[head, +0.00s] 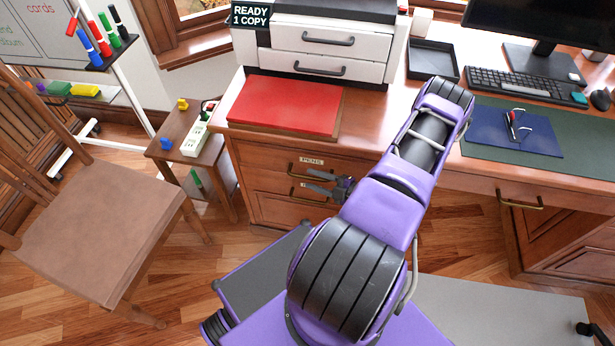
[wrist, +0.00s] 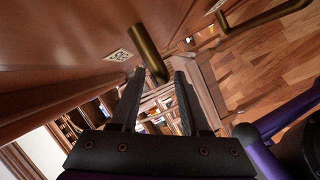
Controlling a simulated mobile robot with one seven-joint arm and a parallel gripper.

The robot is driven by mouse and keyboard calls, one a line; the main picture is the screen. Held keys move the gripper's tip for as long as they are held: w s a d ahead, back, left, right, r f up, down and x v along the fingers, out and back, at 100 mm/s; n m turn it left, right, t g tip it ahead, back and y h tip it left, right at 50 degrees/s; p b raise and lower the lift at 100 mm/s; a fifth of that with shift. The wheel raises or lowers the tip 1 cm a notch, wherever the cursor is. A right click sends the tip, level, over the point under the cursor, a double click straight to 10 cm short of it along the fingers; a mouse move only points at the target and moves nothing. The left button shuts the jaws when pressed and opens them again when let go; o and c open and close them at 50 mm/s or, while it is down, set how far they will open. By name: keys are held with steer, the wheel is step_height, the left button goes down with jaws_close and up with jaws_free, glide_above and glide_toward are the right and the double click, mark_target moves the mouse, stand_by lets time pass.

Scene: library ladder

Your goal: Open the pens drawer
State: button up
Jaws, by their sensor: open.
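The pens drawer (head: 275,167) is the upper drawer at the left of the wooden desk, marked by a PENS label (head: 311,160). It looks shut. Its brass handle (head: 293,172) is partly behind my gripper (head: 308,179). In the wrist view, a brass bar handle (wrist: 148,52) reaches down between the two dark fingertips of my gripper (wrist: 160,76), beside a small pale label (wrist: 118,56). The fingers are apart and are not closed on the handle. Whether either finger touches it I cannot tell.
A lower drawer with a brass handle (head: 300,200) is just beneath. A red folder (head: 285,105) and a printer (head: 330,45) sit on the desktop above. A small side table (head: 170,150) and a wooden chair (head: 100,210) stand to the left. Some floor between is free.

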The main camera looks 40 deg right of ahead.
steer(key=shift+x, duration=1.4)
jaws_close()
stand_by(0.4)
